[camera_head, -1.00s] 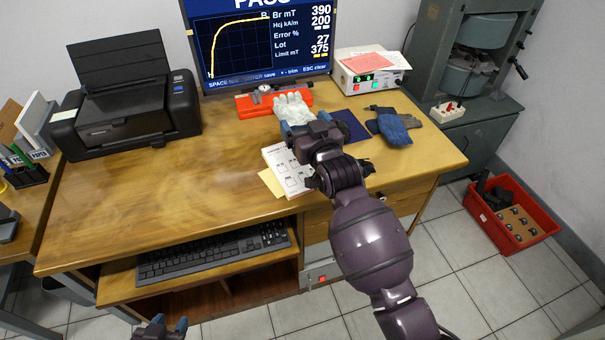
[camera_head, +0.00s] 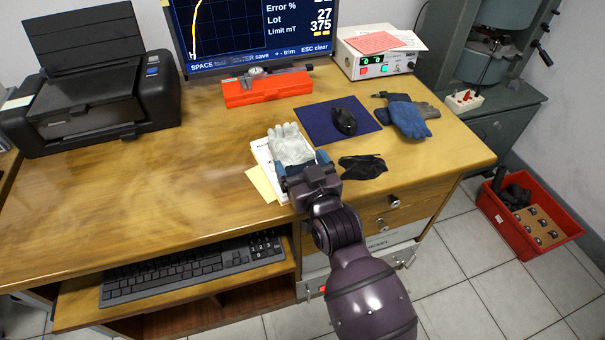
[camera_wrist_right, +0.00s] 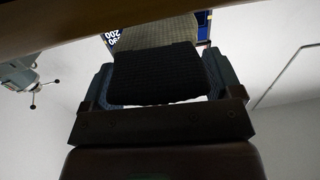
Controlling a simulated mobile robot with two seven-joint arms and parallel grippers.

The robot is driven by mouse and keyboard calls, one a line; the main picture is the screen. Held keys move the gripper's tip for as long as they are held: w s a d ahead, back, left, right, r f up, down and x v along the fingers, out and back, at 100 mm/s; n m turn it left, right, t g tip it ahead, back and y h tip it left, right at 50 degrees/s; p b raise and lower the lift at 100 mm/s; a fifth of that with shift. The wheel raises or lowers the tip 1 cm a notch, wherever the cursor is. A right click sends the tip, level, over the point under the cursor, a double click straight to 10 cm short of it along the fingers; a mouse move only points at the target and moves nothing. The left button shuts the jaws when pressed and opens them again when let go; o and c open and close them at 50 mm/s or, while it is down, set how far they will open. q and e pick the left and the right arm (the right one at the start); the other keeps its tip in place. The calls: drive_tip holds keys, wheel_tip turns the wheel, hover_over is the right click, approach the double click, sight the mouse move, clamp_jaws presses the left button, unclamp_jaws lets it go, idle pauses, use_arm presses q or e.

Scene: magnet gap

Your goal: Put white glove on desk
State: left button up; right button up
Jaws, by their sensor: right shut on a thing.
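The white glove (camera_head: 289,144) is in my right gripper (camera_head: 301,169), above the papers at the front of the wooden desk (camera_head: 190,190). The gripper's blue fingers are on both sides of its cuff, and its fingers point to the back of the desk. In the right wrist view the glove (camera_wrist_right: 155,75) fills the space between the fingers and looks dark. A desk edge crosses the top of that view. Whether the glove touches the papers is hard to tell. My left gripper is not in the head view.
A black glove (camera_head: 363,167) lies right of my gripper. A mouse (camera_head: 344,122) sits on a blue mat (camera_head: 313,117). Blue and grey gloves (camera_head: 408,118) lie further right. An orange caliper case (camera_head: 266,90) stands behind. The desk's left middle is clear.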

wheel_tip(320, 180, down, 4)
drive_tip(key=shift+s+r+b, duration=0.1)
drive_tip(key=shift+b, duration=0.75)
drive_tip(key=shift+w, duration=0.2)
drive_tip(key=shift+r, duration=0.1)
drive_tip(key=shift+s, duration=0.1)
drive_tip(key=shift+f, duration=0.25)
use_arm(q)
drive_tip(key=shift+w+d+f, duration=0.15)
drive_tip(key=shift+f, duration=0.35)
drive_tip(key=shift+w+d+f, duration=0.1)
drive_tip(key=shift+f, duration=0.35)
use_arm(e)
drive_tip(key=o, duration=0.7)
drive_tip(key=shift+o, duration=0.2)
